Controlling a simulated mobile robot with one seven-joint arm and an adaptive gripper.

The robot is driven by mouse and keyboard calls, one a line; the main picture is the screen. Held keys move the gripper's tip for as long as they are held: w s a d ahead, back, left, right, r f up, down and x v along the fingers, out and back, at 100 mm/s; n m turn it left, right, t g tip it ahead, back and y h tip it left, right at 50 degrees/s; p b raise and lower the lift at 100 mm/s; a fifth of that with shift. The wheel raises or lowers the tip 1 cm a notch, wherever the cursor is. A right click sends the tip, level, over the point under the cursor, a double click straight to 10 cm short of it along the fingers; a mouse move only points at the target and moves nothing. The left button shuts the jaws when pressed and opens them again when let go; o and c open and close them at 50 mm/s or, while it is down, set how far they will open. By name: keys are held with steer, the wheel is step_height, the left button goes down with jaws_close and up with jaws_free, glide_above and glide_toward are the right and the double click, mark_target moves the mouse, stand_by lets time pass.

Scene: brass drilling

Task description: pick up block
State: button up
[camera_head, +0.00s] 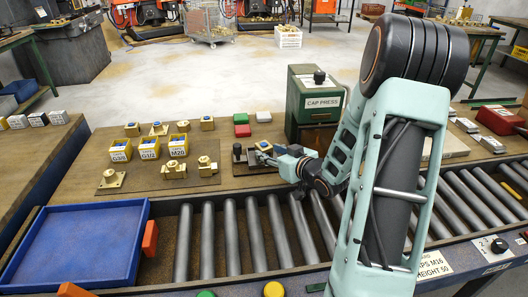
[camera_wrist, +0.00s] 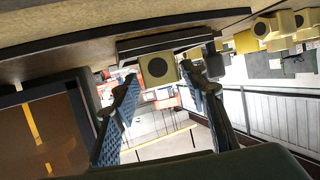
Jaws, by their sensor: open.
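A brass block (camera_head: 263,146) with a dark round hole sits at a small dark fixture (camera_head: 243,161) in front of the green cap press. In the wrist view the block (camera_wrist: 158,69) shows its square face with the hole, just at the fingertips. My gripper (camera_head: 276,155) reaches in from the right, low over the bench, beside the block. In the wrist view my gripper (camera_wrist: 158,82) is open, with one finger on each side of the block. I cannot tell whether either finger touches it. The gripper partly hides the fixture in the head view.
The cap press (camera_head: 302,94) stands close behind my gripper. Yellow bins (camera_head: 149,148) and several brass fittings stand on a mat to the left. A roller conveyor (camera_head: 231,238) and an empty blue tray (camera_head: 75,245) are in front.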

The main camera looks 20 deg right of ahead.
mark_target(268, 150)
steer(key=x, duration=0.4)
steer(key=shift+w, duration=0.2)
steer(key=shift+c, duration=0.7)
jaws_close()
steer(key=shift+r, duration=0.15)
